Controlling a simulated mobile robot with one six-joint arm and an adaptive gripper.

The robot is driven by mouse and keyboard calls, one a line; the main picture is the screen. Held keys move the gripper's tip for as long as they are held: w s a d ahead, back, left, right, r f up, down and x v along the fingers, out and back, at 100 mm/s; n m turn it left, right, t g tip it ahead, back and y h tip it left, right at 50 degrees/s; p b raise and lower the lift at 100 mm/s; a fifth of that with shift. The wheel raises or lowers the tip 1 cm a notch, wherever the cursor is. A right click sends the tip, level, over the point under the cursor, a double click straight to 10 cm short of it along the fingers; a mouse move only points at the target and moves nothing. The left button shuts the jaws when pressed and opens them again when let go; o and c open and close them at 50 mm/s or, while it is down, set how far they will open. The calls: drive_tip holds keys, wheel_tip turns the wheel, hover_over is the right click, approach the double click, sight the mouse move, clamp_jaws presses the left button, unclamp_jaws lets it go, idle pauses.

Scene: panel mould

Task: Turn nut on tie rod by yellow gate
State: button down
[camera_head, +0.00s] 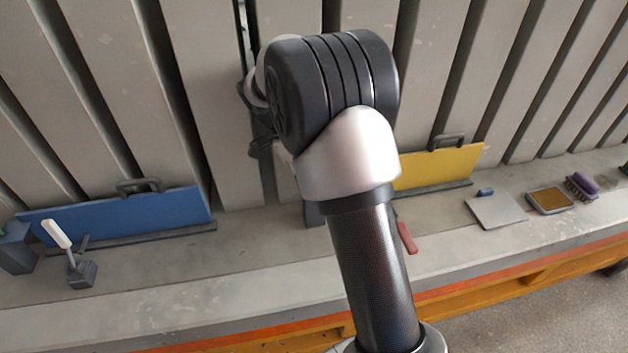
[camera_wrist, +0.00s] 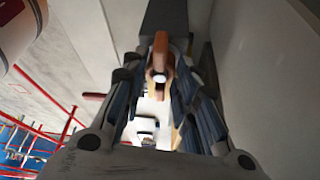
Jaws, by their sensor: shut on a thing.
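The yellow gate (camera_head: 440,166) stands on the bench right of my arm in the head view, its left part hidden behind the arm. In the wrist view, my gripper (camera_wrist: 160,82) is closed in on an orange-brown nut (camera_wrist: 160,58), with blue-grey finger pads on both sides of it. A pale round end, which looks like the tie rod's tip (camera_wrist: 159,78), shows at the middle of the nut.
Tall grey panels (camera_head: 215,110) stand behind. A red-handled tool (camera_head: 406,237) lies near my arm. A trowel (camera_head: 497,211), float (camera_head: 549,201) and purple brush (camera_head: 581,185) lie right.

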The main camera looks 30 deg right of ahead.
drive_tip(key=c, duration=1.2)
unclamp_jaws()
